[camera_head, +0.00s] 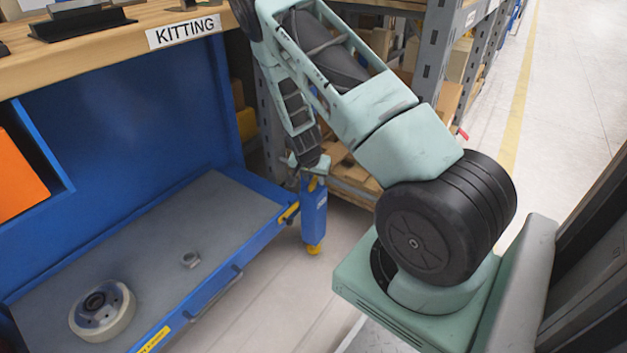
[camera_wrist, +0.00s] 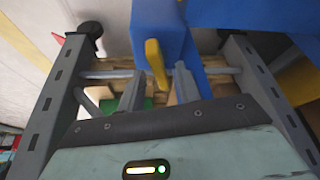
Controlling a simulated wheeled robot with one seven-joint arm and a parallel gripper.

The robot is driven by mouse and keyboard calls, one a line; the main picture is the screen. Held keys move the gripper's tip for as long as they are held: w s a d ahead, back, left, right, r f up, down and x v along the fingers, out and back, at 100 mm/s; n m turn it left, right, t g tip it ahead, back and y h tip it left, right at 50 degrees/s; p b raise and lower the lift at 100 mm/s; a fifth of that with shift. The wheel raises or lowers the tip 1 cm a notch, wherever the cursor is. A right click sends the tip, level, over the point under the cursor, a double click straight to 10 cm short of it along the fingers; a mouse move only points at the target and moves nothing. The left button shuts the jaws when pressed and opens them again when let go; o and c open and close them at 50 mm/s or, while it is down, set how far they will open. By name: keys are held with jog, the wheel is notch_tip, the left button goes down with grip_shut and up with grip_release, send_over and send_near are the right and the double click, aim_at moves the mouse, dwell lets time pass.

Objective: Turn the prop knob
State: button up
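The prop knob looks to be the yellow lever (camera_wrist: 155,62) on a blue post (camera_head: 314,212) at the right end of the blue workstation. In the head view, a small yellow part (camera_head: 313,184) shows at the top of that post, just under my gripper (camera_head: 307,165). In the wrist view, my gripper (camera_wrist: 160,90) has its grey fingers spread apart, with the lever's lower end close to and between them. I cannot tell whether either finger touches it. Nothing is held. The fingertips are small and partly hidden in the head view.
A wooden worktop (camera_head: 110,40) labelled KITTING is above. Racks with boxes (camera_head: 450,75) stand behind my arm. Open floor (camera_head: 275,300) lies in front of the shelf.

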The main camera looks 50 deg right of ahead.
grip_shut()
jog(key=shift+n+p, duration=0.3)
jog(key=n+p, duration=0.1)
jog(key=n+t+p, duration=0.1)
jog(key=shift+d+r+n+y, duration=0.1)
jog(key=shift+r+n+y, duration=0.05)
jog(key=shift+n+y, duration=0.15)
jog(key=n+t+y+p, duration=0.1)
jog(key=n+p, duration=0.2)
jog(key=n, duration=0.1)
jog(key=shift+n, duration=0.3)
jog(key=n+t+y+p, duration=0.1)
jog(key=n+p, duration=0.2)
jog(key=n, duration=0.1)
jog(key=shift+y, duration=0.4)
jog(key=shift+n+y+p, duration=0.4)
jog(key=shift+n+p, duration=0.5)
jog(key=shift+n, duration=0.1)
